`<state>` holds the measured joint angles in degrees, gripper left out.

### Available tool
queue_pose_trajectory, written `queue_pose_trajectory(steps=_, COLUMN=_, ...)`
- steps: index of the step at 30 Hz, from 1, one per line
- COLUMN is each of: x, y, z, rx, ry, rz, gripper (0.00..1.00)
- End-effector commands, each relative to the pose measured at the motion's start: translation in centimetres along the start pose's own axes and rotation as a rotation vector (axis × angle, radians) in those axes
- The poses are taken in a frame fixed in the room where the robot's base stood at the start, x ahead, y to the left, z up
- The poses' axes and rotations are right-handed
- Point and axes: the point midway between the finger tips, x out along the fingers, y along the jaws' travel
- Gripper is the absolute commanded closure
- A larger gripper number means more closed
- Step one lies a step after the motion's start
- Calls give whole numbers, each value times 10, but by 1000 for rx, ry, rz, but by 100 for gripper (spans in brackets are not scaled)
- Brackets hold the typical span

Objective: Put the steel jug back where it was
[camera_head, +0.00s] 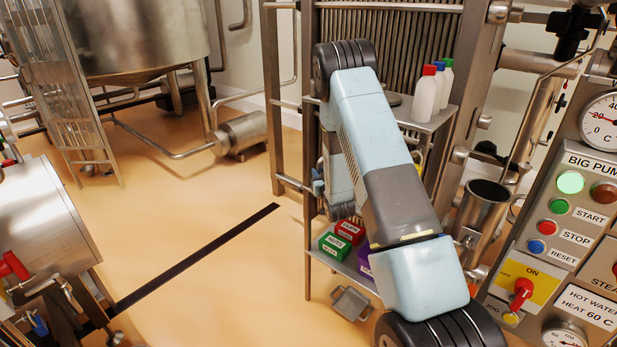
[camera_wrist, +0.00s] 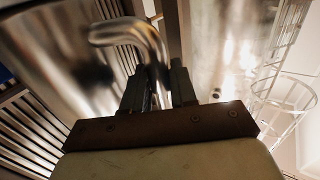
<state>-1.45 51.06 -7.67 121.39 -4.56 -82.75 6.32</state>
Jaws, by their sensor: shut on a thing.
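In the wrist view my gripper (camera_wrist: 157,85) is shut on the bent, shiny handle of the steel jug. The jug's curved steel body (camera_wrist: 55,50) fills the upper left of that view, close to the camera and cut off by the frame edge. The handle loops from the body to between my fingers. In the head view my arm hides most of the space around the gripper, and I cannot make out the held jug there.
A steel shelf rack (camera_head: 306,200) stands behind my arm. Bottles with coloured caps (camera_head: 425,97) stand on its upper shelf; green (camera_head: 334,246) and red boxes (camera_head: 350,231) sit lower. An open steel cylinder (camera_head: 487,205) and control panel (camera_head: 560,230) are at right. Floor at left-centre is clear.

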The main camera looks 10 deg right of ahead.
Motion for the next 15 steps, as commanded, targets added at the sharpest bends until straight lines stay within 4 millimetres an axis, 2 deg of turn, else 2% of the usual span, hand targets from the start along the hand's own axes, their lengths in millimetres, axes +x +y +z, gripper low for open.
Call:
queue_pose_trajectory(steps=6, x=0, y=0, z=1, rx=-1, ry=3, rz=0, gripper=100)
queue_pose_trajectory(steps=7, x=0, y=0, z=1, rx=0, ry=1, rz=0, gripper=71)
queue_pose_trajectory(steps=15, x=0, y=0, z=1, rx=0, ry=1, rz=-1, gripper=47)
